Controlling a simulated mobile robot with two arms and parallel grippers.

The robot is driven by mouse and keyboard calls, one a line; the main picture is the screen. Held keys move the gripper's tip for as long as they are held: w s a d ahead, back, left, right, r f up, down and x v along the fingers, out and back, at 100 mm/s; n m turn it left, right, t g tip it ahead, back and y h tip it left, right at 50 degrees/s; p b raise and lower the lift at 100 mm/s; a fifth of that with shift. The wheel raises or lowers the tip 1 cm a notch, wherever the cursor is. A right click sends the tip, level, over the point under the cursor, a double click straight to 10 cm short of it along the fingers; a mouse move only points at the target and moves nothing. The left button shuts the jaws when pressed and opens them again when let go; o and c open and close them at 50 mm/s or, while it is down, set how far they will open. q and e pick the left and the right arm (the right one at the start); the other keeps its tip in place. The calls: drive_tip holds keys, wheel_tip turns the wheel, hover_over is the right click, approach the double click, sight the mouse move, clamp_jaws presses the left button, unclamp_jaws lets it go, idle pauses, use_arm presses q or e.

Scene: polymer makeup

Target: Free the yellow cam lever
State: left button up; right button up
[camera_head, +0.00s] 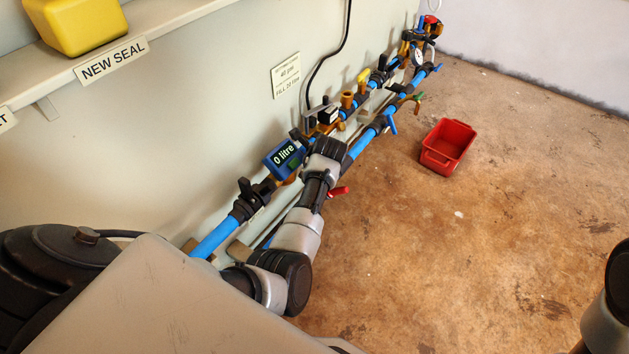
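A small upright yellow piece (363,76), which looks like the yellow cam lever, stands on the upper pipe line along the wall. It is small here, and I cannot tell how it is seated or what holds it. A brass-coloured fitting (347,99) is just in front of it on the same line. My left arm reaches in from the lower left over the pipes. Its dark end lies below the yellow piece and apart from it in the picture; the fingers are hidden. My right arm shows only at the lower right edge, with its gripper out of view.
Blue pipes (361,143) with several valves run along the wall. A meter reading "0 litre" (285,157) and a red lever (338,192) are near my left arm. A red bin (447,146) stands on open floor. A shelf (150,22) bears a yellow container (75,22).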

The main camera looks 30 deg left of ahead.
use_arm(q)
drive_tip(key=shift+a+f, duration=0.1)
clamp_jaws()
idle(0.3)
